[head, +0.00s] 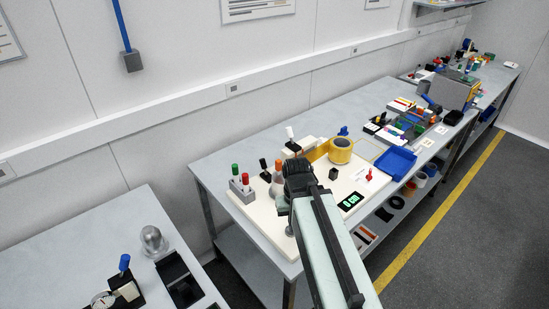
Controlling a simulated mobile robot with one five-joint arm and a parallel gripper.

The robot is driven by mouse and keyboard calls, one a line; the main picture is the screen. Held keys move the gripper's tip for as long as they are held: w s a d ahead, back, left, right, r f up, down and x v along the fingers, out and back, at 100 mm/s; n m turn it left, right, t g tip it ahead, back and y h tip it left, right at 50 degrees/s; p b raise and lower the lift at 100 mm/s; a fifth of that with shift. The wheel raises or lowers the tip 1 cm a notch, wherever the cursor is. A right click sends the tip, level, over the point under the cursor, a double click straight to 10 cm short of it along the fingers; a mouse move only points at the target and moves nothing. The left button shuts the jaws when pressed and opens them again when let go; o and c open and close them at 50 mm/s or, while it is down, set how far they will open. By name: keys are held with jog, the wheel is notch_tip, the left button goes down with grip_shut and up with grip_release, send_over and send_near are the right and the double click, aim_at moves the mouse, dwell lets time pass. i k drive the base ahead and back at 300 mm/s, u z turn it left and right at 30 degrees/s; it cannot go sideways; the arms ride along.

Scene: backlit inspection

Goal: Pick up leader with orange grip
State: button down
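My gripper (284,205) is at the end of my pale green and black arm, over the front part of a cream board on the middle bench. Its fingers are dark and small, and I cannot tell whether they are open or shut. Just left of it stands a small piece with orange and pale parts (278,178), partly hidden by my arm. I cannot tell which of these is the leader with orange grip.
A yellow ring-shaped part (341,150) and a blue tray (396,160) lie to the right. A gap separates the left bench (110,235). The floor right of the yellow line (440,215) is clear.

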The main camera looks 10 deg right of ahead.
aim_at(278, 162)
jog(key=z, duration=0.05)
jog(key=i, duration=0.15)
jog(key=u, duration=3.1)
jog(key=k, duration=1.95)
jog(key=z, duration=0.4)
jog(key=i, duration=1.45)
jog(key=u, duration=0.1)
